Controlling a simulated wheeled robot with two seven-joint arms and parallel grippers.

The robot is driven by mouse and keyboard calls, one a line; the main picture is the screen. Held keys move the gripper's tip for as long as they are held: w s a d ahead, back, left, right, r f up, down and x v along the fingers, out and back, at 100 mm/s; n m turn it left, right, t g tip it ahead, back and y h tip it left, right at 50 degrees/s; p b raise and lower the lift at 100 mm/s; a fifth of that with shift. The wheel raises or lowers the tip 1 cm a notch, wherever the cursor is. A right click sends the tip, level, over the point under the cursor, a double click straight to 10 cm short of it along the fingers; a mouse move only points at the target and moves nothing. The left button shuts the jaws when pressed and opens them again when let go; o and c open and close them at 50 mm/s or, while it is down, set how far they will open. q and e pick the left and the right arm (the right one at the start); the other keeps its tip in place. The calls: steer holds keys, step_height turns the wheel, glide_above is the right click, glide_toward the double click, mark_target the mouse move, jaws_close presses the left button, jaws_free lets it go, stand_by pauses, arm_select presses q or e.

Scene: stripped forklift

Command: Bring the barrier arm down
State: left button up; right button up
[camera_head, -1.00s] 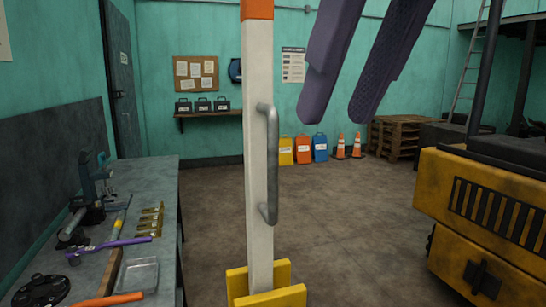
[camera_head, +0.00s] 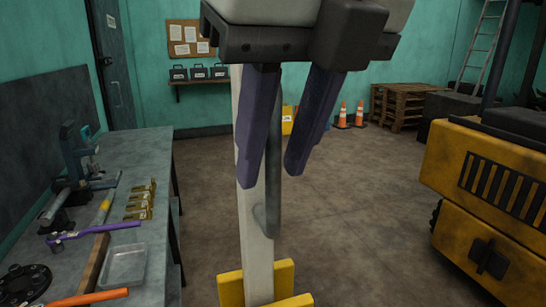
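The barrier arm (camera_head: 257,262) is a white post standing upright in a yellow bracket (camera_head: 284,274). A grey bar handle (camera_head: 272,205) is fixed to its right side; its upper part is partly hidden by my gripper. My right gripper (camera_head: 270,180) hangs in from the top with its two purple fingers pointing down. The fingers are apart, in front of the post, one left and one right of the handle as seen here. I cannot tell whether they touch it. My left gripper is not in view.
A grey workbench (camera_head: 155,160) with tools and a metal tray (camera_head: 124,265) stands on the left. A yellow forklift body (camera_head: 480,200) stands on the right. Orange cones (camera_head: 343,117) and pallets (camera_head: 395,108) are at the back. The floor (camera_head: 350,200) between is clear.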

steer(key=shift+w+a+f, duration=0.1)
steer(key=shift+w+f, duration=0.1)
steer(key=shift+f, duration=0.4)
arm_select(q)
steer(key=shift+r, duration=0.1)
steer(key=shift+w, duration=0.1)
arm_select(e)
jaws_close()
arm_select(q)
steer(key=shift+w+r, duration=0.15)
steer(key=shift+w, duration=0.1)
